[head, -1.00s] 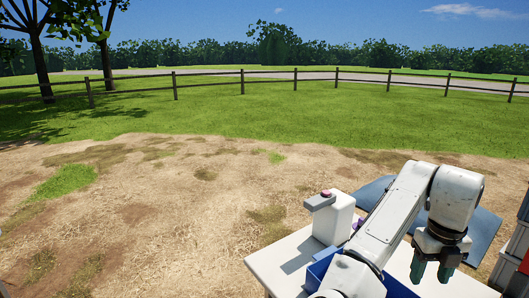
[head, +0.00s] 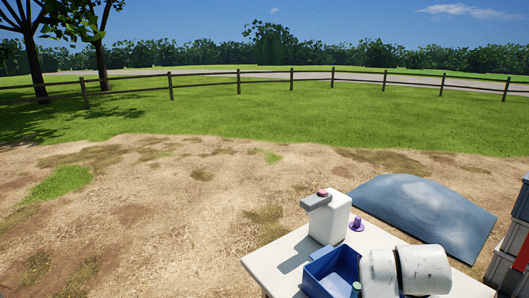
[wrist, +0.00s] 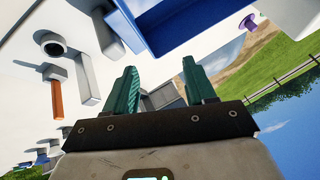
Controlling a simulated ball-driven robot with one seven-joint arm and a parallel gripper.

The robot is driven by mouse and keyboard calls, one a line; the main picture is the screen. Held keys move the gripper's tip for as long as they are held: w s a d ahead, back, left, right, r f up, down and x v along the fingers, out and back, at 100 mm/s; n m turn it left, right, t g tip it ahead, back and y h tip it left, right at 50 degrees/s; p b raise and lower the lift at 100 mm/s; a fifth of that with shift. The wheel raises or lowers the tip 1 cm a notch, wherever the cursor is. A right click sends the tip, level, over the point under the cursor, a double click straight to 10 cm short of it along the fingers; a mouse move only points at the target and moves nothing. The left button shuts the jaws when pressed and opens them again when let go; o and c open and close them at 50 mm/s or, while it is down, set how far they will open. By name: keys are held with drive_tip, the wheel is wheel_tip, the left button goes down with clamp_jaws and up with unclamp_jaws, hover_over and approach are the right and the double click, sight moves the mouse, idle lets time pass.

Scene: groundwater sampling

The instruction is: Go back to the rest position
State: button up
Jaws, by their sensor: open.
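My gripper (wrist: 162,82) shows in the wrist view with its two teal fingers spread apart and nothing between them. In the wrist view the fingers are over or near the white table (wrist: 25,85), seen at a steep tilt, close to the blue bin (wrist: 185,25).
On the white table (head: 278,262) stand a white container with a pink top (head: 330,218), a purple item (head: 357,223) and the blue bin. A blue-grey sheet (head: 425,212) lies behind. Stacked crates (head: 508,250) stand at the right edge. Bare ground at left is open.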

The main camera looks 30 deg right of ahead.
drive_tip(key=s+a+f+n+t+y, duration=0.1)
drive_tip(key=s+a+f+n+y, duration=0.1)
drive_tip(key=a+f+n, duration=0.4)
drive_tip(key=s+a+f+n+y, duration=0.2)
drive_tip(key=s+a+n, duration=0.1)
drive_tip(key=a+n, duration=0.6)
drive_tip(key=s+a+f+n+t+y, duration=0.15)
drive_tip(key=a+f+n, duration=0.35)
drive_tip(key=a, duration=0.5)
drive_tip(key=s+d+f+g+b, duration=0.2)
drive_tip(key=s+f+g+b, duration=0.1)
drive_tip(key=s+f, duration=0.4)
drive_tip(key=shift+s+d+f+g+b, duration=0.15)
drive_tip(key=shift+s+f+g+b, duration=0.3)
drive_tip(key=shift+s, duration=0.55)
drive_tip(key=shift+r, duration=0.1)
